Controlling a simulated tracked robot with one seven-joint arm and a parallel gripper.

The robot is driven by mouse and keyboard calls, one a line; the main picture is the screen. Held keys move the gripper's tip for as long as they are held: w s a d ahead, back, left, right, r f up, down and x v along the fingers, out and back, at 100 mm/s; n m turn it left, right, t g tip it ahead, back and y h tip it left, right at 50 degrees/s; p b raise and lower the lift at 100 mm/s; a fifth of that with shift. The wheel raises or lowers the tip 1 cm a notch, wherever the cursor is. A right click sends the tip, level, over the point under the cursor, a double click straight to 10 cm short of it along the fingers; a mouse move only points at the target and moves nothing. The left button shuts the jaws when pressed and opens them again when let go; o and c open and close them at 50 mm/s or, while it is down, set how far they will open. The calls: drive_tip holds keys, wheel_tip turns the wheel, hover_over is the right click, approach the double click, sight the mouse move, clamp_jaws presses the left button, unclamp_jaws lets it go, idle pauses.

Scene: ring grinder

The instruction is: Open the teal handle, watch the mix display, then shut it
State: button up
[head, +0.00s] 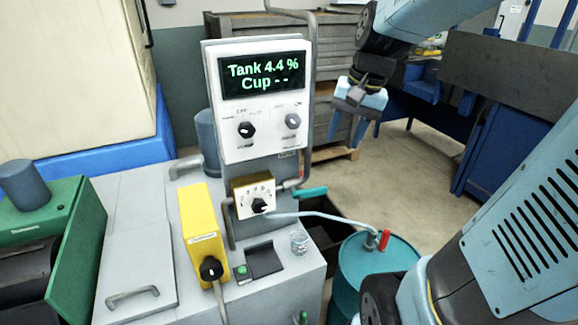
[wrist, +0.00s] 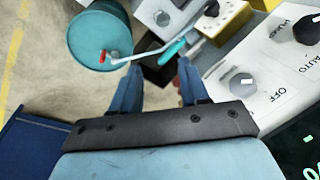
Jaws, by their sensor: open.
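The teal handle (head: 310,192) sticks out to the right of the pipe beside the small dial box, below the control panel. It also shows in the wrist view (wrist: 171,52), just beyond my fingertips. The mix display (head: 262,75) is lit and reads "Tank 4.4 %" and "Cup - -". My gripper (head: 363,125) hangs open and empty in the air, to the right of the panel and above the handle's height in the head view. In the wrist view its two fingers (wrist: 158,85) are apart with nothing between them.
A teal drum (head: 375,262) with a red-handled tap (head: 384,240) stands right of the machine. A clear cup (head: 299,242) stands on the grey cabinet near a yellow box (head: 203,235). Panel knobs (head: 246,130) face forward.

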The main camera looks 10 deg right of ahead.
drive_tip(key=w+d+f+m+g+y, duration=0.2)
drive_tip(key=w+d+f+m+y, duration=0.1)
drive_tip(key=w+f+m, duration=0.4)
drive_tip(key=m+g+y, duration=0.1)
drive_tip(key=m+y, duration=0.3)
approach(312, 189)
drive_tip(key=x, duration=1)
drive_tip(key=shift+a+f, duration=0.15)
drive_tip(key=shift+a, duration=0.05)
clamp_jaws()
drive_tip(key=shift+w+d, duration=0.1)
